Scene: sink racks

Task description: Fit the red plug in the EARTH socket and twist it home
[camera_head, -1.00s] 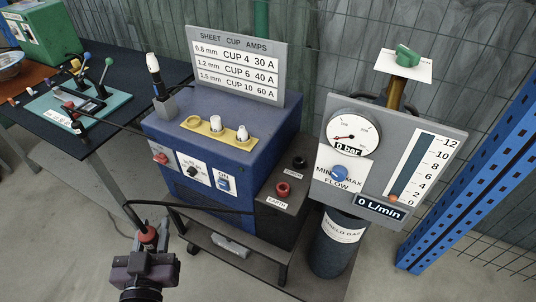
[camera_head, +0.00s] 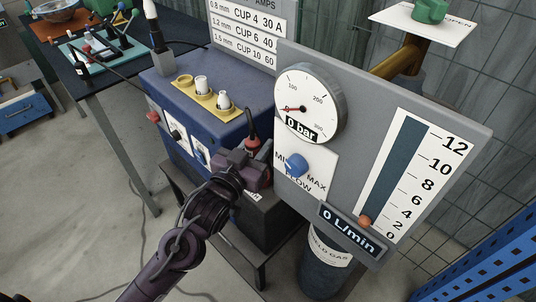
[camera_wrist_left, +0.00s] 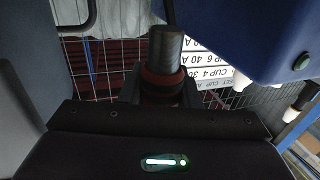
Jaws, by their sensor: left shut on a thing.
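My left gripper (camera_head: 258,172) is shut on the red plug (camera_head: 252,143), beside the blue machine and above the dark box at its right side. The plug's red top shows over the jaws, and a black cable rises from it. In the left wrist view the plug (camera_wrist_left: 162,50) shows as a dark cylinder with red bands between the jaws. The EARTH socket is hidden behind the gripper in the head view, so I cannot tell whether the plug touches it. My right gripper is not in view.
The grey gauge panel (camera_head: 376,150), with a dial and blue knob (camera_head: 294,163), stands close right of the gripper. The blue machine (camera_head: 192,105) is to the left, with yellow-based cups on top. A gas cylinder (camera_head: 325,265) stands below the panel.

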